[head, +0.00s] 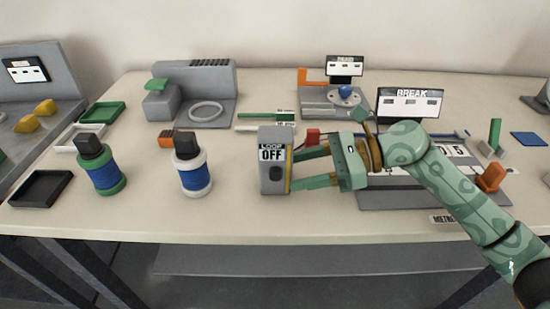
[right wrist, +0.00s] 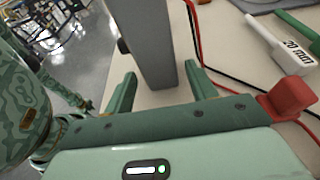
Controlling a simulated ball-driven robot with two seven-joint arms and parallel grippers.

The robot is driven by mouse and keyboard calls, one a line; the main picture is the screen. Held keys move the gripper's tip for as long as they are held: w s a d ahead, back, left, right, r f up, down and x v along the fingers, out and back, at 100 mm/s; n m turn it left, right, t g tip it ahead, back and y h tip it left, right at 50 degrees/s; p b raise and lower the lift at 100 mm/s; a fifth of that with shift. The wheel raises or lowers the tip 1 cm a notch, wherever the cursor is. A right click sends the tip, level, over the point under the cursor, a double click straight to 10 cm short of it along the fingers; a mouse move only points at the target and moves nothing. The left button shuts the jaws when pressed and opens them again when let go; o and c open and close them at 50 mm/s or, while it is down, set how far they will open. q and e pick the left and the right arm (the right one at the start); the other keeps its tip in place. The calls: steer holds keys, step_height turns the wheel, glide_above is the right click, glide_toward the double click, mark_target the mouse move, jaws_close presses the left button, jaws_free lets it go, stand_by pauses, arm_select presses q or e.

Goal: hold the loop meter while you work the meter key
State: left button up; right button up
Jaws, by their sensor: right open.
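The loop meter (head: 273,177) is a grey upright box near the table's front edge in the head view, with a label reading LOOP OFF. A dark round part on its lower front may be the meter key (head: 275,173). My right gripper (head: 294,169) is open at the meter's right side, its fingers pointing left towards it. In the right wrist view the grey meter body (right wrist: 143,45) stands between the two spread fingers (right wrist: 160,88), with gaps beside it. My left gripper is in neither view.
A red block (head: 312,137) sits behind the gripper. Red and black leads (right wrist: 201,50) run beside the meter. A BREAK display (head: 409,103) stands at back right.

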mark_target(286, 174)
steer(key=x, duration=0.3)
steer(key=shift+a+f+b, duration=0.1)
steer(key=shift+a+b, duration=0.15)
steer(key=shift+b, duration=0.05)
steer(key=shift+a+f, duration=0.1)
steer(key=shift+a, duration=0.35)
steer(key=c, duration=0.8)
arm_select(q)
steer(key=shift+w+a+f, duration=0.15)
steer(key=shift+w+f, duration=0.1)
